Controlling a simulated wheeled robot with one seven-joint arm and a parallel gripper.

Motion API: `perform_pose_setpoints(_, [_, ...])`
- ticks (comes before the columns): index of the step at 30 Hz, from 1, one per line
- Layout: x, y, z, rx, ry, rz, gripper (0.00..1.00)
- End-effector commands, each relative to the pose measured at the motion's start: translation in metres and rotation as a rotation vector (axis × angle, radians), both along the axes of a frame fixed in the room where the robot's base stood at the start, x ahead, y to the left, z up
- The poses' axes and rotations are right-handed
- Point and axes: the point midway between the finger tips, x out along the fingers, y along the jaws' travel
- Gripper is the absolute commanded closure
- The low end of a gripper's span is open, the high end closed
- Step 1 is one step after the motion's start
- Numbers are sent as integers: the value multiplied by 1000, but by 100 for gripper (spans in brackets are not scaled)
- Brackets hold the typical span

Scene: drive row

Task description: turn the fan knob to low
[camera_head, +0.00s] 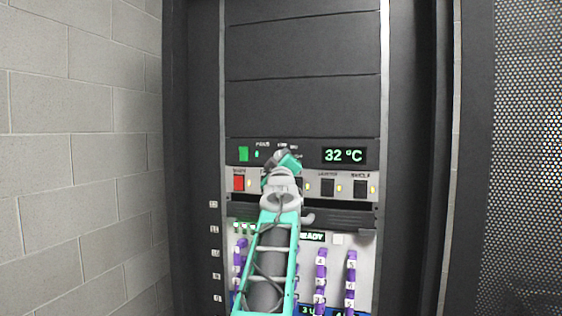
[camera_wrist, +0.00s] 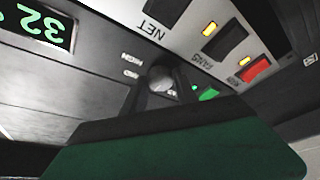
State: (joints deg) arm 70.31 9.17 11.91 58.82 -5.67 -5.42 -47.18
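The fan panel (camera_head: 308,153) is a dark strip in the rack, with a lit display (camera_head: 343,155) reading 32 °C. My gripper (camera_head: 284,160) is at this panel, left of the display, and covers the knob in the head view. In the wrist view a round grey knob (camera_wrist: 161,79) shows just beyond the dark edge of my gripper (camera_wrist: 165,135), beside small labels, one reading HIGH. The knob's pointer direction is not clear. I cannot tell whether the fingers touch the knob or how far apart they are.
A green switch (camera_head: 243,154) sits at the panel's left. Below is a light strip with a red switch (camera_head: 239,183) and black switches (camera_head: 327,187). Lower down are purple cables (camera_head: 350,280). A block wall (camera_head: 80,150) is at left, a perforated door (camera_head: 528,150) at right.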

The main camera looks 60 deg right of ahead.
Motion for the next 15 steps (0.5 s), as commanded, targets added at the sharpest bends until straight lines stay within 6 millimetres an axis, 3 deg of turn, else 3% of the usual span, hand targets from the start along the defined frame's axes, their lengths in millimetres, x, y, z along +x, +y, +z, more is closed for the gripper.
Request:
perform_pose_setpoints(7, [0, 0, 0, 0, -1, 0, 44])
perform_pose_setpoints(15, [-1, 2, -2, 0, -1, 0, 44])
